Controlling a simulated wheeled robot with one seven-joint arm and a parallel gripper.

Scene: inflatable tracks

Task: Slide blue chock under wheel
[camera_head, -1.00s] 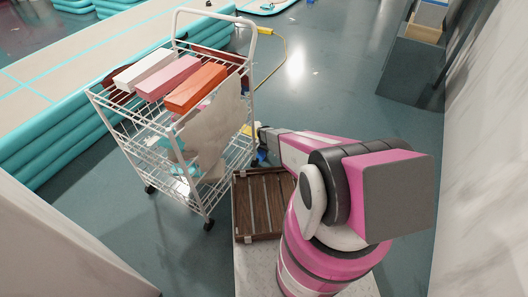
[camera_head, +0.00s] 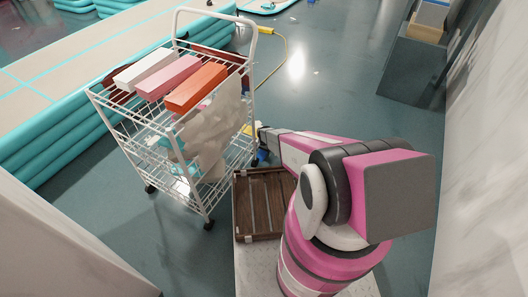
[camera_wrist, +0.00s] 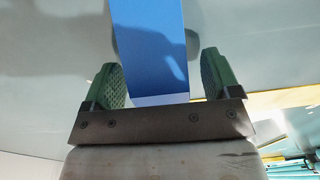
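A blue chock (camera_wrist: 150,50) fills the middle of the wrist view, lying between the two green finger pads. My gripper (camera_wrist: 160,82) is open around it, with a visible gap at the right pad; contact at the left pad is unclear. In the head view, my gripper is low beside the right side of the white wire cart (camera_head: 167,150), largely hidden by my arm. A small blue patch (camera_head: 263,155) shows there, probably the chock. The cart's near wheel (camera_head: 208,224) and left wheel (camera_head: 150,188) stand on the floor. No wheel is clearly identifiable in the wrist view.
The cart carries white (camera_head: 143,70), pink (camera_head: 169,77) and orange (camera_head: 196,88) blocks, with a beige cloth (camera_head: 212,135) hanging over its right side. A brown slatted crate (camera_head: 262,205) stands near my arm. Teal inflatable tubes (camera_head: 60,135) lie left. Floor beyond the cart is open.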

